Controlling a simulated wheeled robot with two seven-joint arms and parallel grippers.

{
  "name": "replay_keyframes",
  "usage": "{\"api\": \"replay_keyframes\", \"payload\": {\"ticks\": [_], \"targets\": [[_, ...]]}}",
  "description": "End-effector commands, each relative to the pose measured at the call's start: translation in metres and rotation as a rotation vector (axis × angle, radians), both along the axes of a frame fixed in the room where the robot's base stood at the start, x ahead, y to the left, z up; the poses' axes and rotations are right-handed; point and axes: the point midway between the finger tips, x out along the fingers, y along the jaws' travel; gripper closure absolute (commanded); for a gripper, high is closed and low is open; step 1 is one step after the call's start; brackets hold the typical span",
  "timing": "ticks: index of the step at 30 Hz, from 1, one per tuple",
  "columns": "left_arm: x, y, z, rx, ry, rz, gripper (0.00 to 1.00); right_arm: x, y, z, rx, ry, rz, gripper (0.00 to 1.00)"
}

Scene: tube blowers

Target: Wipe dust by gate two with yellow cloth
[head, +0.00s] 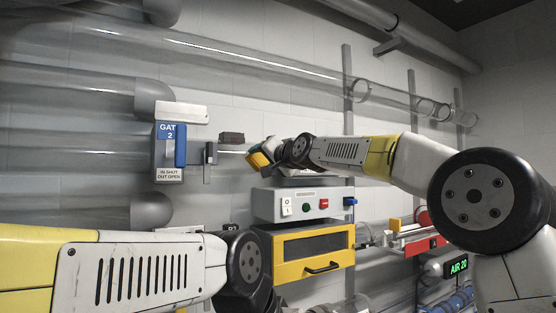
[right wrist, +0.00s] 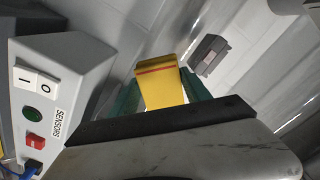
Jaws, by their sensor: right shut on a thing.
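My right gripper (head: 264,154) is shut on the yellow cloth (head: 258,161), in front of the wall to the right of gate two (head: 168,152). In the right wrist view the yellow cloth (right wrist: 159,88) has a red stripe and sits between the green fingers of my right gripper (right wrist: 160,92). Gate two has a blue and white label and a plate reading "IN SHUT OUT OPEN". I cannot make out any dust. My left arm crosses the lower left of the head view, and its gripper is out of sight.
A small dark box (head: 231,138) is on the wall between gate two and the cloth. A grey switch box (head: 300,204) sits above a yellow-fronted drawer (head: 314,254). Clear tubes (head: 230,60) run along the wall. A green "AIR" display (head: 459,267) is at lower right.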

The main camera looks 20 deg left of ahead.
Motion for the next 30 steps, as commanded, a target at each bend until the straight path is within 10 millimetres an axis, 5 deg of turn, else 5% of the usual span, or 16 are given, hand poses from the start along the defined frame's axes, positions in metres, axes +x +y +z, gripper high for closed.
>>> {"api": "replay_keyframes", "payload": {"ticks": [30], "targets": [[0.0,0.0,0.0,0.0,0.0,0.0,0.37,-0.052,0.046,-0.001,-0.003,0.0,0.005,0.77]]}}
